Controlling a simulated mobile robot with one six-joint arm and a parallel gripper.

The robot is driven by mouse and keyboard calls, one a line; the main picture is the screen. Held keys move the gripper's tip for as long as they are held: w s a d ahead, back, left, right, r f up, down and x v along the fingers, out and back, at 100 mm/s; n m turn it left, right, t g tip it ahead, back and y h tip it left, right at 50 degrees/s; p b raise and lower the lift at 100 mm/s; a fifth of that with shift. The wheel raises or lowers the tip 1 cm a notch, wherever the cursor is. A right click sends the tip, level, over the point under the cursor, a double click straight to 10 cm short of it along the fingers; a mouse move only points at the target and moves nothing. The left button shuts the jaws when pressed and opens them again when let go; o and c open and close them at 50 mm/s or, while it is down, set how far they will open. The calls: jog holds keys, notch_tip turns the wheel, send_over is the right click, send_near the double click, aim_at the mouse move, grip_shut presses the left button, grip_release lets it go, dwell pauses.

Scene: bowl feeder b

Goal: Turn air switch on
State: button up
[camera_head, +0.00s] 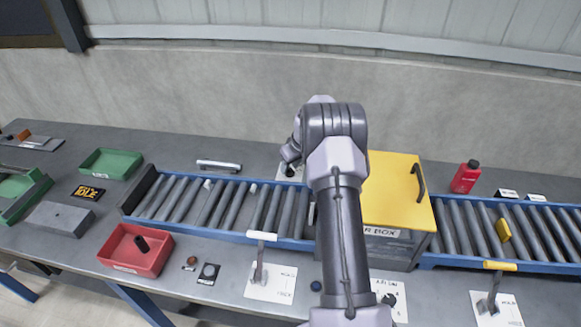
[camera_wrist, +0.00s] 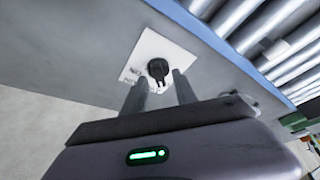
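A white plate with a black rotary knob (camera_wrist: 158,70) lies on the table behind the conveyor. In the wrist view my gripper (camera_wrist: 159,78) is open, its two dark fingertips on either side of the knob. I cannot tell whether they touch it. In the head view this plate (camera_head: 282,163) is partly hidden by my arm, and my gripper's fingers cannot be made out. A second white plate with a dark knob (camera_head: 389,299) lies at the front, partly behind my arm. Its label is too small to read surely. I cannot tell which plate is the air switch.
A roller conveyor (camera_head: 310,243) crosses the table, with a yellow-topped box (camera_head: 395,190) over it right of my arm. Two lever plates (camera_head: 270,282) (camera_head: 497,308) lie at the front. A red tray (camera_head: 136,250) is left, a metal handle (camera_head: 219,166) behind the conveyor. The wall is behind.

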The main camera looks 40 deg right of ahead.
grip_shut()
jog(key=shift+r+m, duration=0.1)
jog(key=shift+m, duration=0.2)
jog(key=m+h, duration=0.1)
jog(key=m, duration=0.1)
jog(key=m+h, duration=0.1)
jog(key=m, duration=0.1)
jog(key=shift+w+a+m+g, duration=0.1)
jog(key=shift+a+m+g, duration=0.05)
jog(key=shift+m+g, duration=0.15)
jog(key=m+b, duration=0.1)
jog(key=m, duration=0.1)
jog(key=m+g+h+b, duration=0.1)
jog(key=m+b, duration=0.1)
jog(key=shift+w+f+m, duration=0.1)
jog(key=shift+f+m, duration=0.1)
jog(key=shift+m, duration=0.1)
jog(key=m+g, duration=0.1)
jog(key=m, duration=0.1)
jog(key=m+h+b, duration=0.1)
jog(key=m, duration=0.1)
jog(key=shift+r+g+b, duration=0.15)
jog(key=shift+g+b, duration=0.15)
jog(key=shift+g, duration=0.1)
jog(key=shift+w+r+m+g+p, duration=0.1)
jog(key=shift+m+g+p, duration=0.45)
jog(key=shift+m, duration=1.35)
jog(key=shift+g, duration=0.25)
